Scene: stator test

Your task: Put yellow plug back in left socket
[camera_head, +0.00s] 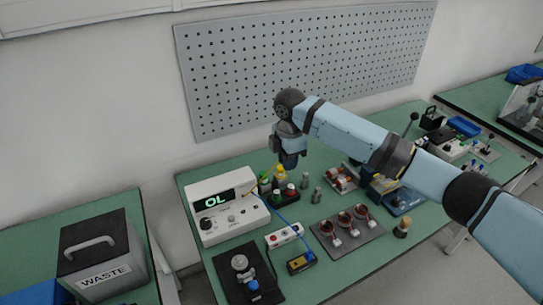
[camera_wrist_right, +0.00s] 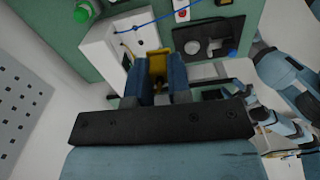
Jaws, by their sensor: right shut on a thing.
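My right gripper (camera_head: 289,163) hangs above the bench, behind and to the right of the white meter (camera_head: 226,205). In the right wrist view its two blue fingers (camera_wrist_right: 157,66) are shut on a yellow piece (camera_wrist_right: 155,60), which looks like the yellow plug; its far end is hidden. The held piece is hard to make out in the head view. The meter shows "OL" and has a dark knob and small front terminals. I cannot tell which opening is the left socket.
A blue cable (camera_head: 285,222) runs near the white strip (camera_head: 283,236). A black mat with a metal device, a tray of copper coils (camera_head: 347,231) and a waste bin (camera_head: 98,252) are around.

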